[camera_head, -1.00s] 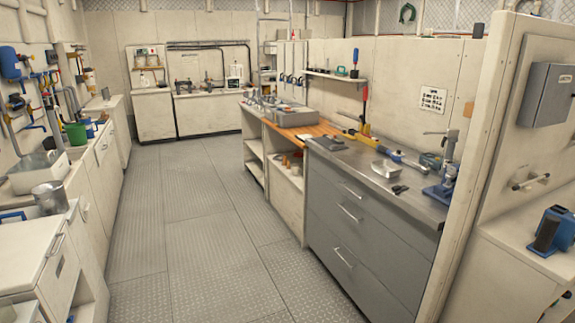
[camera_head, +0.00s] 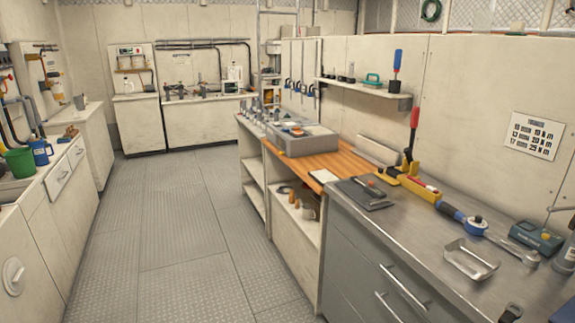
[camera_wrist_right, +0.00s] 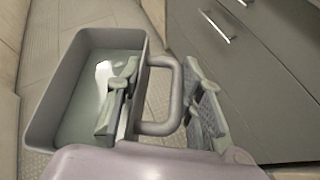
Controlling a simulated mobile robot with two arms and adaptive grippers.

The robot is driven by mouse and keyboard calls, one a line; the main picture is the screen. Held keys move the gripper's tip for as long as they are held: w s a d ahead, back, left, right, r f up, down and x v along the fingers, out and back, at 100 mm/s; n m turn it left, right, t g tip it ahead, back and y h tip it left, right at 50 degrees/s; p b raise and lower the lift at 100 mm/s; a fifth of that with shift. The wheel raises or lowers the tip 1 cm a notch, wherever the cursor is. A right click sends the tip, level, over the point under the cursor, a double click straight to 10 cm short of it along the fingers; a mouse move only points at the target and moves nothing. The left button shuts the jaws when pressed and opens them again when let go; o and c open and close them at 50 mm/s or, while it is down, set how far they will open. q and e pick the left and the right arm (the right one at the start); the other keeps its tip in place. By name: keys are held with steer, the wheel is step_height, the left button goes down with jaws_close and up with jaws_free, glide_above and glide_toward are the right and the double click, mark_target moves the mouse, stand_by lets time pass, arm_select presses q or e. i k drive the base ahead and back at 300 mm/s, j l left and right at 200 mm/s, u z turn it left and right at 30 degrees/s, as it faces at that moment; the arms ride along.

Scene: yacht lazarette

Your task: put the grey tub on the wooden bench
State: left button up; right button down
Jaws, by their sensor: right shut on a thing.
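The grey tub (camera_wrist_right: 41,127) is in the right wrist view, an open rectangular tub with a loop handle on its right side. My right gripper (camera_wrist_right: 162,72) is shut on the tub, one finger inside it and the other beyond the handle. A small pale patch shows on the tub's inside. The tub hangs above the floor. The wooden bench (camera_head: 342,162) has an orange-brown wood top and stands right of the aisle in the head view, between the grey drawer unit and the farther counter. Neither gripper is in the head view.
A grey box (camera_head: 312,146) with small things in it occupies the bench's far part. A white sheet (camera_head: 323,176) lies at its near edge. The grey drawer unit (camera_head: 365,256) carries tools on its metal top. The floor aisle (camera_head: 180,225) is clear.

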mark_target(334, 164)
steer(key=i, duration=2)
